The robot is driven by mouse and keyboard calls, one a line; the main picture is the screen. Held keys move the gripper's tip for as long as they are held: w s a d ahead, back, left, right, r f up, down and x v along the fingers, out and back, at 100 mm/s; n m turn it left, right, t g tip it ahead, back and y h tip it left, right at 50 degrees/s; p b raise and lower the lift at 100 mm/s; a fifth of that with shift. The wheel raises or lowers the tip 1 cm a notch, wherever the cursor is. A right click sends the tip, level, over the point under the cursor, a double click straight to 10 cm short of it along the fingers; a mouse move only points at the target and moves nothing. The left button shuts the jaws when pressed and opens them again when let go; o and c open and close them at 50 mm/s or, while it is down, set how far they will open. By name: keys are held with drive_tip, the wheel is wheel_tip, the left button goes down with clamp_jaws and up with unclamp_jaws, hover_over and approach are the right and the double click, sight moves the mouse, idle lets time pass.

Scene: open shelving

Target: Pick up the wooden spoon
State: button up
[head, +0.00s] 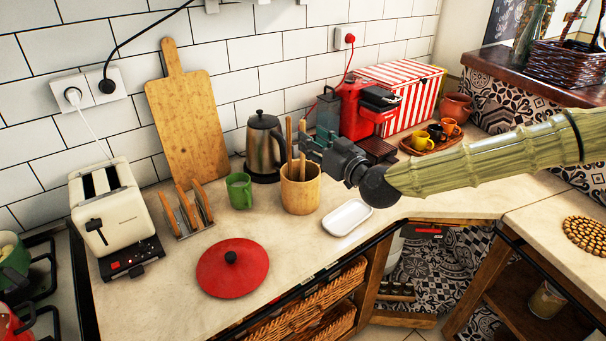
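Several wooden utensil handles (289,138) stand upright in a round wooden holder (300,197) on the counter. Their lower ends are hidden inside the holder, so I cannot tell which one is the wooden spoon. My gripper (308,147) reaches in from the right, level with the handles and just above the holder's rim. Its fingertips are beside or around the right-hand handles. The fingers are small and overlap the handles, so I cannot tell whether they are open or closed on one.
A green mug (240,191) and a kettle (262,148) stand close left of the holder. A white dish (348,217) lies to its right. A red coffee machine (362,110) stands behind my gripper. A red lid (232,268) lies in front; counter around it is clear.

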drive_tip(key=p+x, duration=0.2)
drive_tip(key=x, duration=0.3)
drive_tip(key=shift+a, duration=0.1)
idle(0.3)
clamp_jaws()
